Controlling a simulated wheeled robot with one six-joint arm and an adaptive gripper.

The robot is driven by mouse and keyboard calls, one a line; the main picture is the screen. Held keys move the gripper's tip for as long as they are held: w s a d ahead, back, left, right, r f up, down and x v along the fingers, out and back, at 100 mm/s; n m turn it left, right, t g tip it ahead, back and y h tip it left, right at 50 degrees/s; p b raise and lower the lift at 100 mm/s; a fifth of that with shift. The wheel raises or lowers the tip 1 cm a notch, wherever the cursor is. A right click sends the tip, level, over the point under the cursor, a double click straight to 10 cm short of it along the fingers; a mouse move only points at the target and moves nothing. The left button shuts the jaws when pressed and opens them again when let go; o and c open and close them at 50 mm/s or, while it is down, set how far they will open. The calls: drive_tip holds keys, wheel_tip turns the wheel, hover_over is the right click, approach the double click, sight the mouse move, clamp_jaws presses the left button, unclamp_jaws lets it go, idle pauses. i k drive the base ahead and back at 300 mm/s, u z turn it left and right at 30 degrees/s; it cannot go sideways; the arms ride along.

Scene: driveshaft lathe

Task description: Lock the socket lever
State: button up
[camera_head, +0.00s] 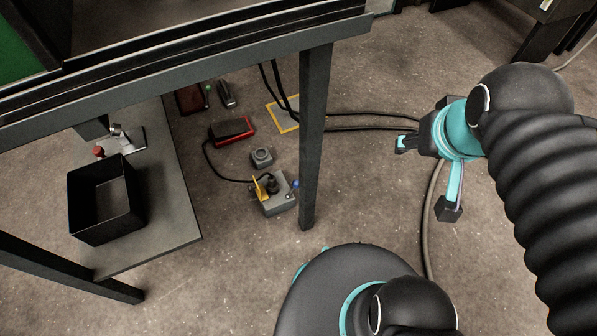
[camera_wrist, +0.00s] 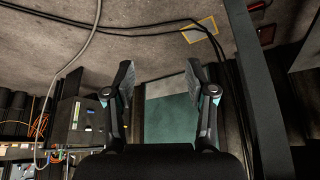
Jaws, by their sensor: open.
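A grey socket box (camera_head: 277,204) sits on the floor under the table in the head view, left of a table leg. A black plug (camera_head: 272,184) with a cable stands in its top. A yellow lever-like part (camera_head: 259,188) stands up at its left side, and a small blue knob (camera_head: 295,184) shows at its right. I cannot tell which of these is the socket lever. My gripper (camera_head: 426,176) is open and empty, right of the table leg and well apart from the box. In the wrist view my gripper (camera_wrist: 158,80) shows spread fingers; the socket box is not in that view.
The table leg (camera_head: 314,140) stands between my gripper and the box. A red pedal (camera_head: 231,130), a small grey block (camera_head: 262,157) and a yellow floor frame (camera_head: 283,126) lie nearby. A black bin (camera_head: 106,211) rests on a low shelf (camera_head: 175,215). Cables (camera_head: 372,127) cross the floor.

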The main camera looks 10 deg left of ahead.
sight(296, 184)
drive_tip(key=u, duration=0.75)
drive_tip(key=k, duration=0.65)
drive_tip(key=z, duration=0.75)
